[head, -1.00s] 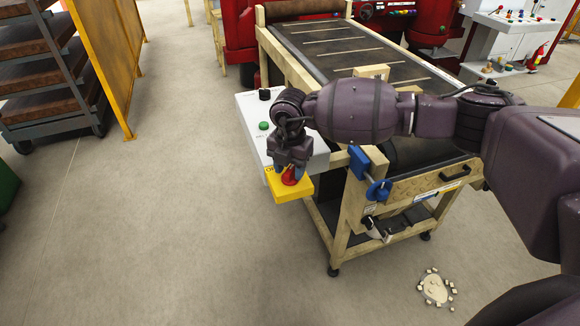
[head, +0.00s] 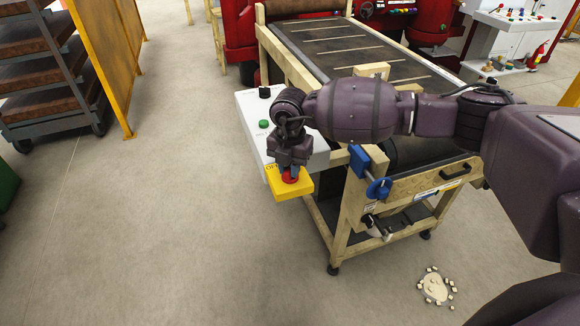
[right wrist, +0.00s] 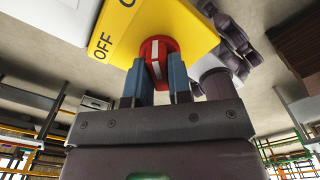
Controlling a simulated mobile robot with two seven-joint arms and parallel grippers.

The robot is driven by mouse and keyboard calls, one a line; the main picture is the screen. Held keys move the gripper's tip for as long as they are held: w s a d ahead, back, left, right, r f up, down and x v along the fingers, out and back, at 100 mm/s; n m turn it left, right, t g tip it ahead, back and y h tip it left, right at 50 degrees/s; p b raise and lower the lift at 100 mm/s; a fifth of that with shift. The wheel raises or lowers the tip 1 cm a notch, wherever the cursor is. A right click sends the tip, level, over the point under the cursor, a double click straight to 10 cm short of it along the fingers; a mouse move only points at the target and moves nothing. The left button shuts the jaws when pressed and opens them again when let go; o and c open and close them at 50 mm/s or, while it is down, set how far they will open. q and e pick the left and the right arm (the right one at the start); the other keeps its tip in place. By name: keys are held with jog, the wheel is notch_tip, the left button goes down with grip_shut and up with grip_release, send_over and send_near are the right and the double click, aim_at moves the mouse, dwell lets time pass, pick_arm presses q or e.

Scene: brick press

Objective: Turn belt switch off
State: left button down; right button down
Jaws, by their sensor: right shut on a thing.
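The belt switch is a red knob (head: 290,179) on a yellow plate (head: 290,188) at the near corner of the conveyor's white control box (head: 251,113). My right gripper (head: 289,170) reaches down over the knob and hides part of it in the head view. In the right wrist view, its blue fingertips (right wrist: 160,80) are shut on the red knob (right wrist: 158,48), one on each side. A white line runs along the knob. The yellow plate (right wrist: 185,22) shows the letters OFF at its left. My left gripper is in no view.
The conveyor belt (head: 340,50) runs back behind the box. A green button (head: 263,124) and a black knob (head: 265,92) sit on the box. A blue handle (head: 378,188) is on the conveyor's end. Floor on the left is clear up to the rack (head: 50,70).

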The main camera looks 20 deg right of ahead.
jog(key=shift+f+n+b, duration=0.1)
jog(key=shift+n+b, duration=0.55)
jog(key=shift+n, duration=0.35)
jog(key=n+b, duration=0.1)
jog(key=n, duration=0.1)
jog(key=shift+n, duration=0.3)
jog(key=n+b, duration=0.2)
jog(key=n, duration=0.1)
jog(key=shift+n, duration=0.3)
jog(key=n+b, duration=0.1)
jog(key=n, duration=0.1)
jog(key=shift+n, duration=0.4)
jog(key=n+b, duration=0.1)
jog(key=n, duration=0.2)
jog(key=shift+n+b, duration=0.35)
jog(key=shift+n, duration=1.35)
jog(key=shift+r, duration=0.2)
